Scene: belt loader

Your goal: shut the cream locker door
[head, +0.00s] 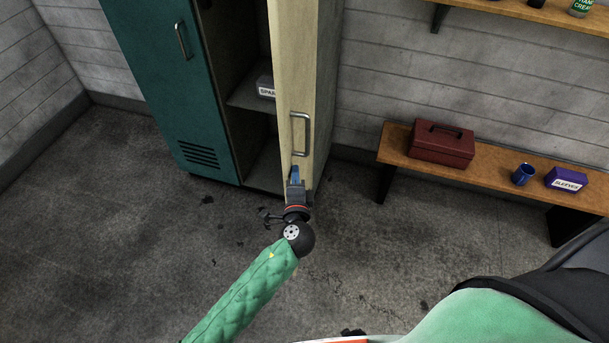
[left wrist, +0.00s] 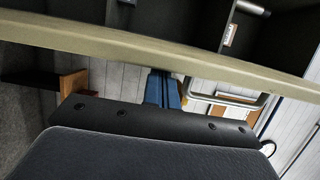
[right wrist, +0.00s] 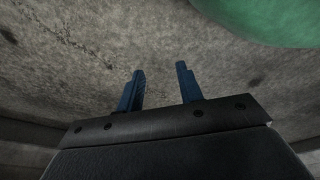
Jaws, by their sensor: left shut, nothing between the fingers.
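The cream locker door (head: 296,75) stands open, swung out from the locker with its handle (head: 300,134) facing me in the head view. The locker's inside shows to its left. My left gripper (head: 295,174) is shut and empty, its blue fingertips at the lower part of the door, just below the handle. In the left wrist view the door's edge (left wrist: 130,46) crosses the picture in front of the blue fingers (left wrist: 162,88); I cannot tell whether they touch it. My right gripper (right wrist: 160,88) is open and empty above the concrete floor.
A green locker door (head: 170,80) is on the left. A small labelled box (head: 265,87) sits on the locker shelf. On the right a wooden bench (head: 480,165) holds a red toolbox (head: 442,143), a blue mug (head: 522,174) and a purple box (head: 566,180). The floor in front is clear.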

